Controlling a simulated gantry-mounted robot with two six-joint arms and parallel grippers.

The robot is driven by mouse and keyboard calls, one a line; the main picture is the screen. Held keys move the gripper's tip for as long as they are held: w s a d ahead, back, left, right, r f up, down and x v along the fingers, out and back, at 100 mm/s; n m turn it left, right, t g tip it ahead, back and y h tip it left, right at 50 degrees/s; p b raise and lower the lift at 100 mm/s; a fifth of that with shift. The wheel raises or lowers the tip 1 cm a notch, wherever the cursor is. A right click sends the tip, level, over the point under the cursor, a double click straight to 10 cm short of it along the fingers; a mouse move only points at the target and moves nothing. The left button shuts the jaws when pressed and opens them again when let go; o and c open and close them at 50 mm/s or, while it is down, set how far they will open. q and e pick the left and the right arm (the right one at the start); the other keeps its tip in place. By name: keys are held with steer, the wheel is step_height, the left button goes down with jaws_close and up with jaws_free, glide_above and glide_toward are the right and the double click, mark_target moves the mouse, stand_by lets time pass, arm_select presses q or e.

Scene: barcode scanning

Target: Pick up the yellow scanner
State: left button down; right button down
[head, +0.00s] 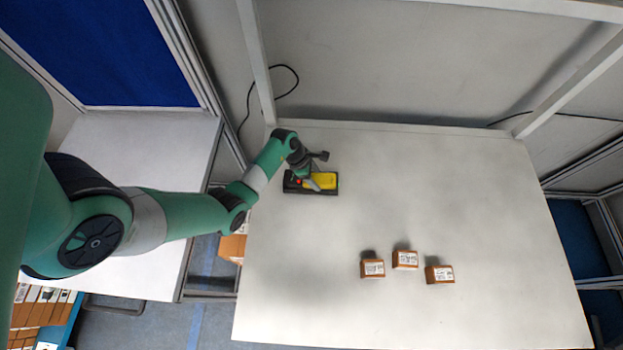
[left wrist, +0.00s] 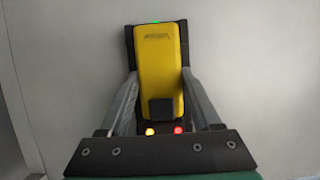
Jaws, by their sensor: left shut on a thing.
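The yellow scanner (head: 322,181) lies in its black cradle (head: 291,185) on the table, near the table's far left corner. In the left wrist view the yellow scanner (left wrist: 160,65) fills the middle, with the cradle (left wrist: 130,45) behind it. A green light shows at the cradle's top, and a yellow and a red light at the near end. My left gripper (head: 314,180) reaches down over the scanner. In the left wrist view its fingers (left wrist: 160,85) stand on both sides of the scanner and are shut on it. My right gripper is not in view.
Three small brown boxes with white labels, a left one (head: 372,268), a middle one (head: 405,259) and a right one (head: 439,274), stand on the white table (head: 490,200). The rest of the tabletop is clear. Frame posts (head: 256,60) rise at the back edge.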

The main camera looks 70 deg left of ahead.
mark_target(321, 179)
arm_select(q)
steer(key=shift+r, duration=0.15)
steer(key=shift+r, duration=0.35)
step_height(321, 179, up, 3)
steer(key=shift+f+p, duration=0.2)
steer(key=shift+p, duration=0.3)
steer(key=s+d+r+p, duration=0.3)
steer(key=s+d+r, duration=0.5)
steer(key=s, duration=0.3)
steer(key=shift+s+r, duration=0.2)
steer(key=shift+r, duration=0.5)
